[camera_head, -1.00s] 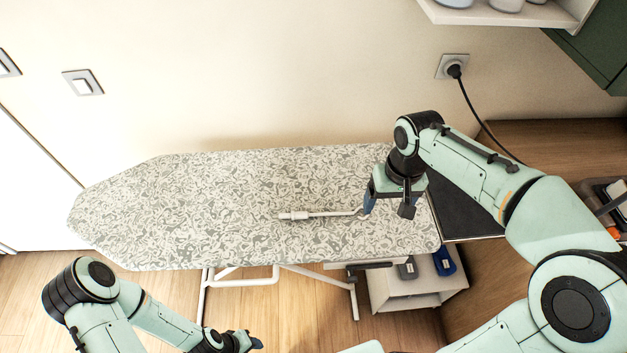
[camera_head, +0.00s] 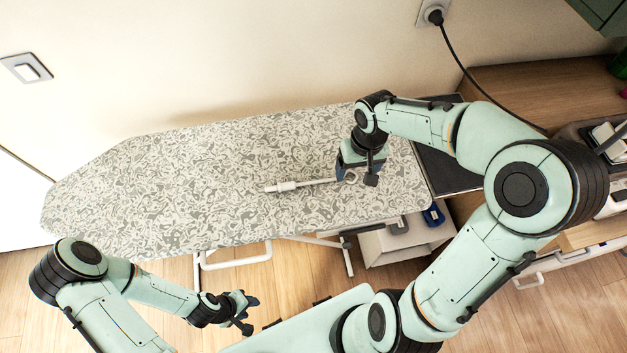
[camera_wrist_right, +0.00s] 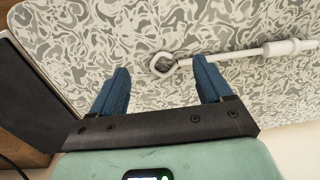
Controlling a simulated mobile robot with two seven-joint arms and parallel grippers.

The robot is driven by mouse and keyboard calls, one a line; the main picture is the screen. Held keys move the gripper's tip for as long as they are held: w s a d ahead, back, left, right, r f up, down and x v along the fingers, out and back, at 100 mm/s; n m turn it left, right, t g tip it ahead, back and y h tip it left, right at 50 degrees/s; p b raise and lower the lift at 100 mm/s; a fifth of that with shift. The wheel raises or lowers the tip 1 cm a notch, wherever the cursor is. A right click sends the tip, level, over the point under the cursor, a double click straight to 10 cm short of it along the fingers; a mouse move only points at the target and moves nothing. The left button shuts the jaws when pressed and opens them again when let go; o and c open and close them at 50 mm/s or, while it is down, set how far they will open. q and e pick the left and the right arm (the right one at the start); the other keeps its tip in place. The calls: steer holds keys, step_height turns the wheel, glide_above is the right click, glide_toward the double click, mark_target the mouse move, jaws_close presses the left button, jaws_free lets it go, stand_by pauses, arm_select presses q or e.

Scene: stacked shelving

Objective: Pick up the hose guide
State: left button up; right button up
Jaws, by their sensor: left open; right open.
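The hose guide (camera_head: 305,185) is a thin light rod with a thicker white sleeve at its left end and a small loop at its right end. It lies on the patterned ironing board (camera_head: 160,190). My right gripper (camera_head: 342,172) is over the board at the loop end. In the right wrist view the hose guide (camera_wrist_right: 240,55) runs to the right from its loop, which sits just beyond and between the blue fingertips of my right gripper (camera_wrist_right: 163,68). That gripper is open and empty. My left gripper (camera_head: 248,311) is open and empty, low in front of the board.
A wall socket with a black cord (camera_head: 434,15) is behind the board. A dark panel (camera_head: 447,170) adjoins the board's right end. A white shelf unit (camera_head: 400,240) stands below it. Most of the board's left part is clear.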

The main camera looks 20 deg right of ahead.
mark_target(353, 183)
step_height(353, 183, down, 4)
steer(key=shift+s+a+r, duration=0.1)
steer(key=c, duration=1.1)
steer(key=shift+c, duration=0.2)
